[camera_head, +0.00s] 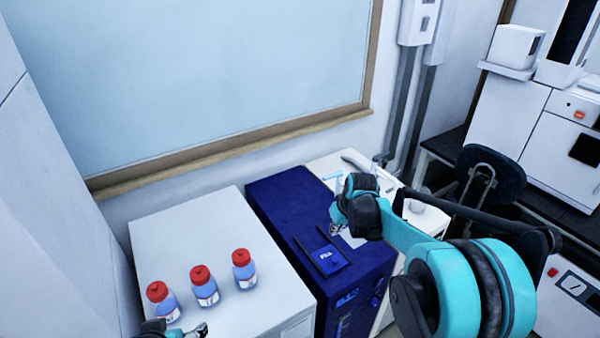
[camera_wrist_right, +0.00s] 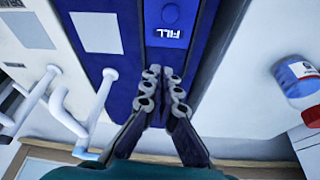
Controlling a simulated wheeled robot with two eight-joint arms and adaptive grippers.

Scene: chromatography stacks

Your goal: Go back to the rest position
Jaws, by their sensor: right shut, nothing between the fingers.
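My right arm comes in from the right in the head view, and its wrist hangs over the blue instrument (camera_head: 280,205). My right gripper (camera_head: 338,230) is small there. In the right wrist view the right gripper (camera_wrist_right: 163,85) has its two fingers together, shut with nothing between them, above the blue housing (camera_wrist_right: 120,55) and its "FILL" panel (camera_wrist_right: 172,32). The same panel lies on the blue top in the head view (camera_head: 331,263). My left gripper (camera_head: 198,330) shows only partly at the bottom edge, by the bottles; its opening cannot be made out.
Three red-capped bottles (camera_head: 204,289) stand on the white cabinet (camera_head: 185,240) left of the blue instrument. A white unit (camera_head: 325,170) with pale tubing stands right of it. A dark chair (camera_head: 490,172) and lab equipment (camera_head: 540,120) are farther right. The rear of the white cabinet is clear.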

